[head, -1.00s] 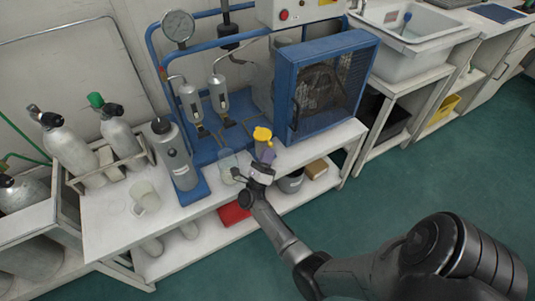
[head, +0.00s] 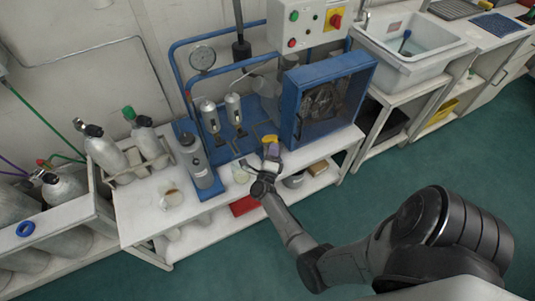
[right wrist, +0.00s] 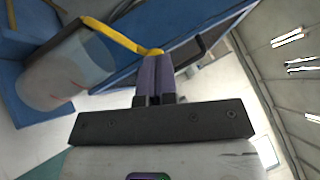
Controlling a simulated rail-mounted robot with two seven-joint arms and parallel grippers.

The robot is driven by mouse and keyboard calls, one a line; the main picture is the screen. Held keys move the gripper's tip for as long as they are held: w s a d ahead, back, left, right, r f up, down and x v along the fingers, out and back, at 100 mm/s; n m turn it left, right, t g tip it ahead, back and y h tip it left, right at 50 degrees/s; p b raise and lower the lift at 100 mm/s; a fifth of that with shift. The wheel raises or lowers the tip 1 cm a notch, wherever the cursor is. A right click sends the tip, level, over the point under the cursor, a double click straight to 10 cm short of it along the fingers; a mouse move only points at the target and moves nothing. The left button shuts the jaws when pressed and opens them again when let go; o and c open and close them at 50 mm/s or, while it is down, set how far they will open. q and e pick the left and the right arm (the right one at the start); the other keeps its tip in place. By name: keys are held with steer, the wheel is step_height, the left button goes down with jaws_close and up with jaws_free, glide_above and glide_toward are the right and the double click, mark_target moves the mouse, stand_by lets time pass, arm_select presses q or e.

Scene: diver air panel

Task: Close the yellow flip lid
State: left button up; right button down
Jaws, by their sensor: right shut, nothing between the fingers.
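The yellow flip lid (head: 270,139) stands raised at the bench front, just beyond my right gripper's tips in the head view. In the right wrist view the lid (right wrist: 118,36) is a thin yellow strip seen nearly edge-on, slanting away from the top of a clear cylinder (right wrist: 65,75). My right gripper (head: 271,152) is shut and empty. Its purple fingers (right wrist: 155,75) end at the strip's near end, seemingly touching it; exact contact is unclear. The gripper partly hides the cylinder's surroundings in the head view. My left gripper is not in view.
A blue framed cage (head: 328,98) stands close to the right of the lid. A grey bottle (head: 195,160) and a clear beaker (head: 171,196) stand to the left on the white bench. A red box (head: 243,206) is on the lower shelf. The green floor in front is clear.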

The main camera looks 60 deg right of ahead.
steer(key=shift+w+d+r+p, duration=0.25)
steer(key=shift+w+r+p, duration=0.05)
steer(key=shift+r+p, duration=0.35)
steer(key=shift+r, duration=0.1)
steer(key=v, duration=0.7)
steer(key=shift+a, duration=0.25)
